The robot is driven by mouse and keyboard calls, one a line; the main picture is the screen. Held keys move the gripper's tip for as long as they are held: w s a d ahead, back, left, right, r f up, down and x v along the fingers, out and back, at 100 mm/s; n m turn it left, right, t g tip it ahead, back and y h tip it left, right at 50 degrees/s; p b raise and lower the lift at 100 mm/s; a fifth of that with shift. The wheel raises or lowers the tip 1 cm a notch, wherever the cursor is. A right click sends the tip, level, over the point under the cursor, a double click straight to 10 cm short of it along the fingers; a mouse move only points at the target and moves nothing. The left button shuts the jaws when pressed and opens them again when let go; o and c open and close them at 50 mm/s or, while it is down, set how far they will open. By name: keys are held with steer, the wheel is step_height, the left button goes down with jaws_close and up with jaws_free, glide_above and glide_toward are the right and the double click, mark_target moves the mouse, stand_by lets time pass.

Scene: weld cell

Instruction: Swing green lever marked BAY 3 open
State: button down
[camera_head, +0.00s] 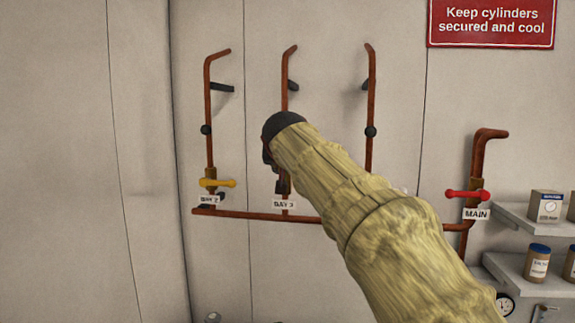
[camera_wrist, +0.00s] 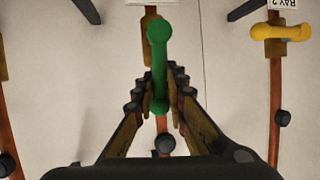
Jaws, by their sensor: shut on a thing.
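The green lever (camera_wrist: 158,50) shows in the wrist view, lying roughly in line with its copper pipe. My gripper (camera_wrist: 163,84) has its fingers on both sides of the lever's lower part in that view and is shut on it. The lever's end by the brass valve body is uncovered. In the head view my arm and gripper hide the lever. The BAY 3 label (camera_head: 284,205) shows just below my gripper there. In the wrist view the label above the lever is cut off and unreadable.
The yellow lever (camera_head: 217,183) at BAY 2 is on the left, across its pipe; it also shows in the wrist view (camera_wrist: 281,32). The red MAIN lever (camera_head: 467,195) and shelves (camera_head: 526,224) are on the right. Dark brackets (camera_head: 222,87) stick out above.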

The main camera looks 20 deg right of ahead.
steer(key=shift+w+a+r+n, duration=0.15)
steer(key=shift+a+r+n, duration=0.05)
steer(key=shift+n, duration=0.1)
stand_by(0.4)
steer(key=c, duration=2)
jaws_free()
steer(key=shift+a+f, duration=0.1)
steer(key=shift+a, duration=0.05)
steer(key=shift+o, duration=0.9)
steer(key=shift+f, duration=0.1)
steer(key=v, duration=1.2)
steer(key=shift+w, duration=0.2)
